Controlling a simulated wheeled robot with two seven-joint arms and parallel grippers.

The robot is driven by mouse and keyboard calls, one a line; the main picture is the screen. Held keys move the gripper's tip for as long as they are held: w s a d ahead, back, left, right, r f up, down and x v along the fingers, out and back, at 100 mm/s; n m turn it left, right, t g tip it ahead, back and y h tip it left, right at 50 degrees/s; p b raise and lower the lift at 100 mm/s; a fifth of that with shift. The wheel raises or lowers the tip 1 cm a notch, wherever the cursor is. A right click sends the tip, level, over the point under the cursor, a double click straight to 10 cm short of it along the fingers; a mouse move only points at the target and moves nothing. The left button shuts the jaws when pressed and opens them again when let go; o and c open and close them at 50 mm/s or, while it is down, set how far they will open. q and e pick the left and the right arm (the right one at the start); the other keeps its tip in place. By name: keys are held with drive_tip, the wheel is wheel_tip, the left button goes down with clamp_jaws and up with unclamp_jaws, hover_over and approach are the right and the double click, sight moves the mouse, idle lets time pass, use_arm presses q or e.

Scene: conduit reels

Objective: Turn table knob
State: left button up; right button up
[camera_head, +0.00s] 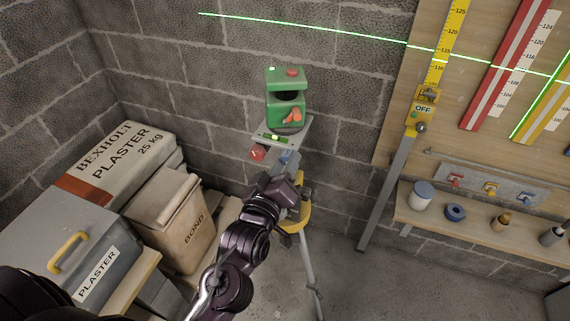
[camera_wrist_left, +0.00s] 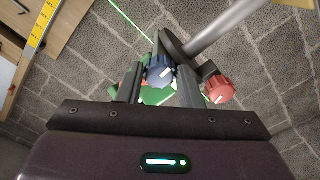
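A green laser level (camera_head: 285,98) stands on a small grey tripod table (camera_head: 300,133), its beam showing on the wall. Under the table are a red knob (camera_head: 258,152) and a blue knob (camera_head: 288,157). My left gripper (camera_head: 286,172) reaches up to the blue knob from below. In the left wrist view, the blue knob (camera_wrist_left: 159,72) sits between the tips of my left gripper (camera_wrist_left: 161,80). The fingers are apart and close to its sides; contact is unclear. The red knob (camera_wrist_left: 219,90) is outside the right-hand finger. My right gripper is not in view.
At the right are a scale board and a shelf (camera_head: 465,232) with small items. Some floor is clear.

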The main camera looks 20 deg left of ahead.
use_arm(q)
drive_tip(key=shift+o, duration=1.3)
drive_tip(key=shift+s, duration=0.1)
drive_tip(key=s+p, duration=0.1)
drive_tip(key=s, duration=0.6)
drive_tip(key=shift+s+a+p, duration=0.15)
drive_tip(key=shift+s+p, duration=0.15)
drive_tip(key=shift+f, duration=0.1)
